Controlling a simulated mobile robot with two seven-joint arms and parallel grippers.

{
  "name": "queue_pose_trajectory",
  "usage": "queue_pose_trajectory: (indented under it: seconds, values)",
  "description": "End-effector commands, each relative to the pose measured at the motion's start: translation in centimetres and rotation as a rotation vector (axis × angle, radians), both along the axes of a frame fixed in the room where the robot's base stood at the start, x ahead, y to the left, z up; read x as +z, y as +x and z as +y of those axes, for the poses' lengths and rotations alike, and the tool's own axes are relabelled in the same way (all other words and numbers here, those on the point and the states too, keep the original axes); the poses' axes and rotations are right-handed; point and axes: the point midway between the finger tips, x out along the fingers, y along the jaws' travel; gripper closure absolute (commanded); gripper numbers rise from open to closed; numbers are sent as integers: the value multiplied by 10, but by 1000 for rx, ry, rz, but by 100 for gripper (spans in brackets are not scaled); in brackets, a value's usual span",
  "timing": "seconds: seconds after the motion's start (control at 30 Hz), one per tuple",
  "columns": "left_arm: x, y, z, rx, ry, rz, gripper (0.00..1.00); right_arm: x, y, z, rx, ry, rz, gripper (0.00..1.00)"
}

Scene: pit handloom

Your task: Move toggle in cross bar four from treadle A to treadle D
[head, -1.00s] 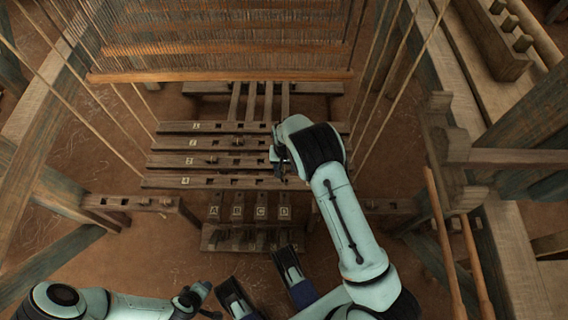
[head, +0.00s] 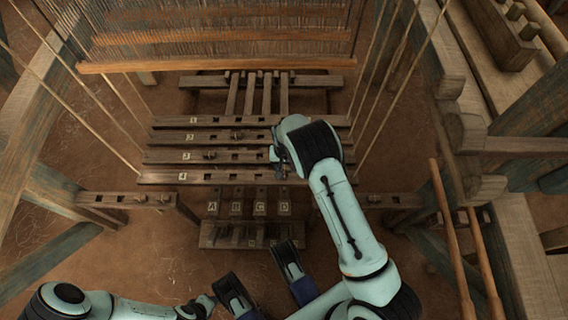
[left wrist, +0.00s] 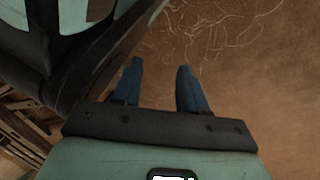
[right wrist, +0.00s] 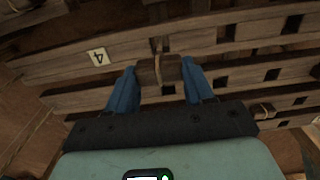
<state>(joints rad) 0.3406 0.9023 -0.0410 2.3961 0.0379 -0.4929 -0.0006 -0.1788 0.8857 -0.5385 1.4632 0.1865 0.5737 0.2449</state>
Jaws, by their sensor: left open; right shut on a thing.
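Cross bar four (head: 200,178) is the nearest bar of the group. Its number tag shows in the right wrist view (right wrist: 97,57), where the bar appears turned around. My right gripper (head: 283,166) is over the bar's right part, in line with treadle D (head: 284,209). It is shut on the toggle (right wrist: 158,72), a small wooden block with a cord-like strip, at the bar's edge. I cannot tell whether the toggle sits in a slot. Treadle A (head: 212,209) is at the left of the treadles. My left gripper (left wrist: 160,75) is open and empty above the floor.
Cross bar three (head: 170,156) and cross bar two (head: 175,137) lie behind, each with a toggle on it. Warp threads and a wooden beam (head: 215,62) hang above the back. Loom posts stand on both sides. Bare floor is at the front left.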

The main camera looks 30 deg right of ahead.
Motion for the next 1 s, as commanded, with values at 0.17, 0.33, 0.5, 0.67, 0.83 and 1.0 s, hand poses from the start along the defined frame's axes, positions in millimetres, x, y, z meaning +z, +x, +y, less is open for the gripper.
queue_pose_trajectory:
  seconds: [0.17,0.33,0.5,0.67,0.83,1.0]
  values:
    - [-8,-11,1,4,-2,35,57,-9,0,0,0,0,0,77]
    - [-14,-21,2,6,-5,70,57,-17,0,0,-1,0,0,77]
    - [-20,-31,4,10,-6,104,57,-24,0,0,-1,0,0,77]
    - [-25,-41,5,13,-9,137,57,-31,0,0,-1,0,0,77]
    - [-28,-49,6,15,-11,161,57,-41,0,0,-1,0,0,77]
    - [-30,-54,6,17,-12,178,57,-49,0,0,0,0,-1,77]
